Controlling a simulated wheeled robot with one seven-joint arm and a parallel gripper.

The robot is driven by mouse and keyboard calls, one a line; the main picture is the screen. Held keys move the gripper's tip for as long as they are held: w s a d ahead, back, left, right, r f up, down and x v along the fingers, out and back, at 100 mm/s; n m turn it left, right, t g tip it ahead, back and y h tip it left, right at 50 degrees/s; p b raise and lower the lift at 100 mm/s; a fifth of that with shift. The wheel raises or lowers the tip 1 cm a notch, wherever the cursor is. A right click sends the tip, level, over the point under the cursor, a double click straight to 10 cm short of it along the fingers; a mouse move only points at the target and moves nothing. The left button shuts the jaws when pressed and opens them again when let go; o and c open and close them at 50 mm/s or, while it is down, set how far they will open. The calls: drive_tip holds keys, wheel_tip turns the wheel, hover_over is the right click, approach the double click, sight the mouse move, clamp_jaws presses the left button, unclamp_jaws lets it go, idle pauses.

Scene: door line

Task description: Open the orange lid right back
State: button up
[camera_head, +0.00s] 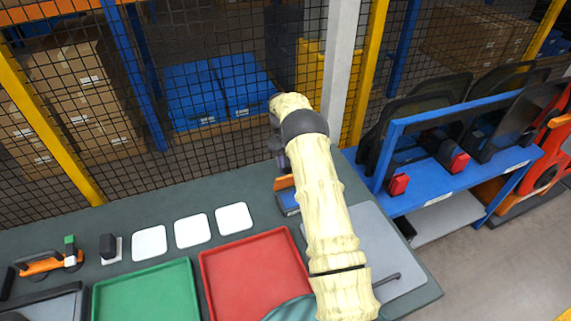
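A narrow strip of the orange lid (284,183) shows at the back of the table, just left of my arm. It sits above a small blue box (288,203), and my arm hides the right part of both. I cannot tell how far the lid is open. My gripper (279,158) is dark and partly hidden behind the end of my cream-sleeved arm. It is above and close to the orange lid in the picture. I cannot tell whether it touches the lid, and its fingers are not clear.
A red tray (254,275) and a green tray (147,295) stand at the table's front. Three white squares (192,231) lie behind them. An orange tool (42,265) lies far left. A grey panel (372,243) is right of my arm. A mesh fence (160,140) stands behind.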

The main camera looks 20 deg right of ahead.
drive_tip(key=shift+o, duration=1.4)
drive_tip(key=shift+a+r, duration=0.1)
drive_tip(key=shift+a, duration=0.3)
drive_tip(key=v, duration=1.2)
drive_tip(key=shift+a, duration=0.2)
drive_tip(key=shift+s, duration=0.1)
